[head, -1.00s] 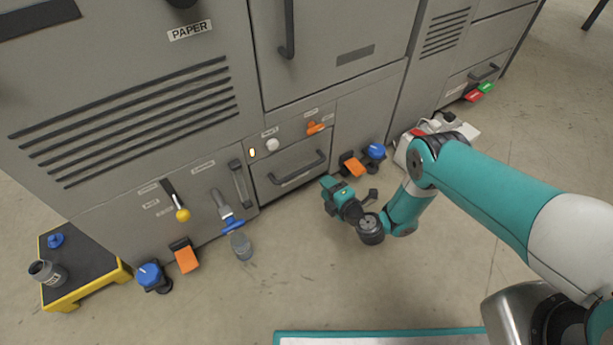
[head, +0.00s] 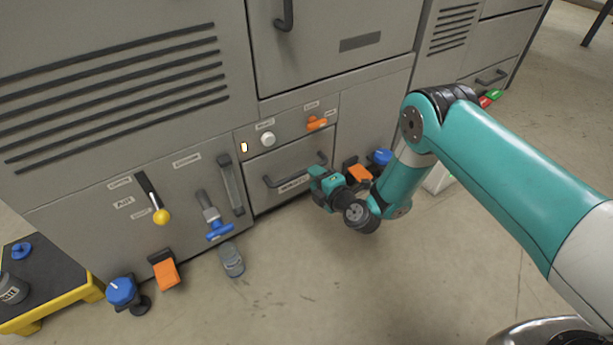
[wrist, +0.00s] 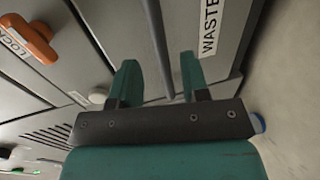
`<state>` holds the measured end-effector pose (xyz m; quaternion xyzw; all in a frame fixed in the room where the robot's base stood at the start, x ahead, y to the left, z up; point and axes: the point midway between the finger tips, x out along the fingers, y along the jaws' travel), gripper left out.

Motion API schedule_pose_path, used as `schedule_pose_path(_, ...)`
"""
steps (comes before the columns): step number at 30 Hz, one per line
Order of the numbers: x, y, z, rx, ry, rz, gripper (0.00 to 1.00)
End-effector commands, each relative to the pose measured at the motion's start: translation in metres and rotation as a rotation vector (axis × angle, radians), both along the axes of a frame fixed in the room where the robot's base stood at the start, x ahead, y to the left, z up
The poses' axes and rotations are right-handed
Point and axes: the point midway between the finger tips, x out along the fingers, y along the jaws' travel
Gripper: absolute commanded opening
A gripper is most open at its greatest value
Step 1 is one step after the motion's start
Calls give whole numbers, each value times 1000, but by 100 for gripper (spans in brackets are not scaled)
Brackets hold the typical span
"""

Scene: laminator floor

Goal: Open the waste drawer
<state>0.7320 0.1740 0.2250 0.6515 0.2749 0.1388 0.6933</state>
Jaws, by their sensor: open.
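The waste drawer (head: 262,190) is a grey front low in the machine, shut flush, with a dark bar handle (head: 268,182). In the wrist view its "WASTE" label (wrist: 210,28) is readable, and the handle (wrist: 154,30) runs lengthwise toward the gap between my fingers. My gripper (head: 313,180) is open and empty at the right end of the handle in the head view. In the wrist view my gripper (wrist: 158,70) has one teal finger on each side of the handle's line. Whether the fingers touch it I cannot tell. An orange latch (head: 317,123) sits above the drawer; it also shows in the wrist view (wrist: 30,38).
A white knob (head: 268,139) and a lit indicator (head: 244,147) are above the drawer. An orange pedal (head: 359,174) and blue knob (head: 382,157) stand just right of it. A clear jar (head: 231,260) stands on the floor to the left. Floor before the drawer is free.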

Motion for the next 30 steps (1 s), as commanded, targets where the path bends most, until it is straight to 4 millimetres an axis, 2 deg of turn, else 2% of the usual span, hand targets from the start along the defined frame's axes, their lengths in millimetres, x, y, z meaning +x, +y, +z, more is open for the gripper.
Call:
schedule_pose_path(12, 36, 26, -11, -1, -2, 2, 42)
schedule_pose_path(24, 42, 28, -10, 1, 2, -2, 42)
schedule_pose_path(25, 42, 28, -10, 0, 1, -2, 40)
schedule_pose_path(30, 42, 28, -10, 1, 2, -2, 1)
